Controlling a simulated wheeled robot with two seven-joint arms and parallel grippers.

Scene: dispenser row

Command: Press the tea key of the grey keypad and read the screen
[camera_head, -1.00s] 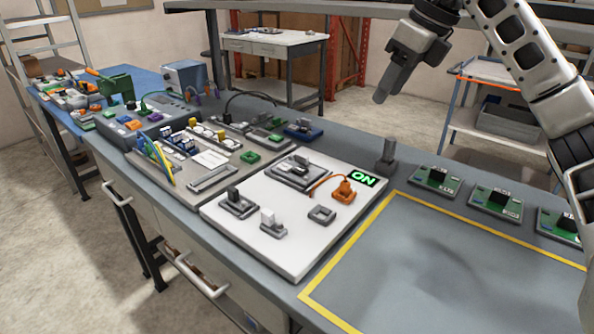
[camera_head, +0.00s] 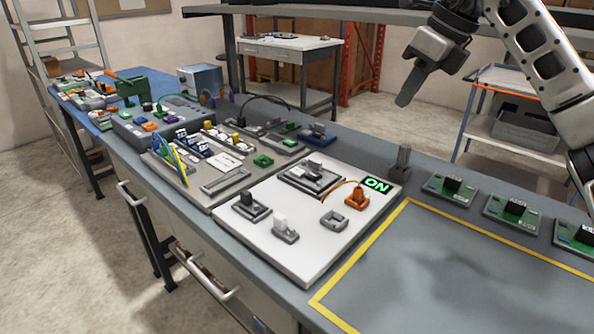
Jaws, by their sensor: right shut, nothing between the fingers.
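I cannot make out a grey keypad or a tea key in this view. A small green-lit screen (camera_head: 377,185) reads "ON" at the back right corner of a white board (camera_head: 300,250). An orange plug piece (camera_head: 357,198) with an orange cord sits just left of the screen. My right gripper (camera_head: 404,100) is shut and empty, pointing down, high above the back edge of the bench and well clear of the board. My left gripper is not in view.
The long grey bench (camera_head: 400,280) also bears a grey board (camera_head: 222,180) with small parts, a grey upright post (camera_head: 401,162) and green circuit boards (camera_head: 450,188) at the right. The yellow-outlined area is empty. A blue cart (camera_head: 510,130) stands behind.

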